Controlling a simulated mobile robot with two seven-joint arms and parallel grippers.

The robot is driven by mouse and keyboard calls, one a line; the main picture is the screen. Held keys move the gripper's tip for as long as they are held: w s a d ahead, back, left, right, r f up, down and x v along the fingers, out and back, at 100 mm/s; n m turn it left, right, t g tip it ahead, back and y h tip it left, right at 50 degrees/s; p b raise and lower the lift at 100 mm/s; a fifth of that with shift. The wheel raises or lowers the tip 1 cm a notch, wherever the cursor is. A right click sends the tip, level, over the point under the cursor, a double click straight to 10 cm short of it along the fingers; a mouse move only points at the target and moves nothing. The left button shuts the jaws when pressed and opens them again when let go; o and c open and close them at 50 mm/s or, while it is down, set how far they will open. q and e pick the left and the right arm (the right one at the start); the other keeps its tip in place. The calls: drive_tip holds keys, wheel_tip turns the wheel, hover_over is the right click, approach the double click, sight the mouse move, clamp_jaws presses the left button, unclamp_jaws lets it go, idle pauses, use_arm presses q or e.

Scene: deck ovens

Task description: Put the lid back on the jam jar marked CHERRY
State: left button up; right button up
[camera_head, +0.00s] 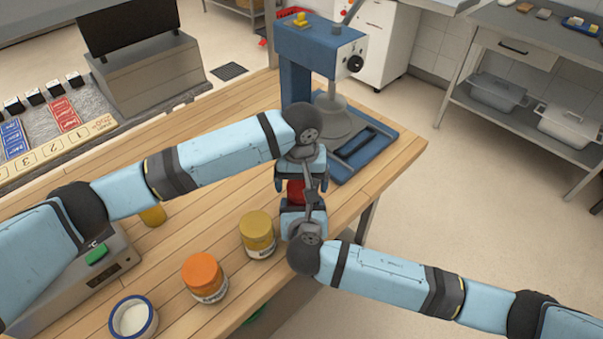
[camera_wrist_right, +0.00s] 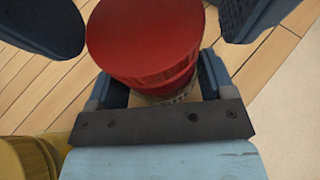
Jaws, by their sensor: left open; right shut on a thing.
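The red-lidded jar stands between my two grippers at the table's edge. Its red lid (camera_head: 295,190) also shows large in the right wrist view (camera_wrist_right: 145,42), on top of the jar (camera_wrist_right: 168,88). The lid looks slightly off to one side; I cannot tell whether it is fully seated. My right gripper (camera_wrist_right: 160,85) is shut on the jar body, a finger on each side. My left gripper (camera_head: 300,182) is open above it, its fingers apart from the lid on both sides. The jar's label is mostly hidden and unreadable.
A yellow-lidded jar (camera_head: 257,232) and an orange-lidded jar (camera_head: 205,275) stand to the left. A white bowl with a blue rim (camera_head: 133,318) is nearer. A blue press machine (camera_head: 310,50) with a blue base tray stands behind. The table edge is close on the right.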

use_arm(q)
drive_tip(key=shift+c, duration=0.4)
drive_tip(key=c, duration=0.8)
drive_tip(key=shift+m, duration=1.6)
drive_tip(key=shift+c, duration=0.2)
drive_tip(key=o, duration=1)
drive_tip(key=shift+r, duration=2.25)
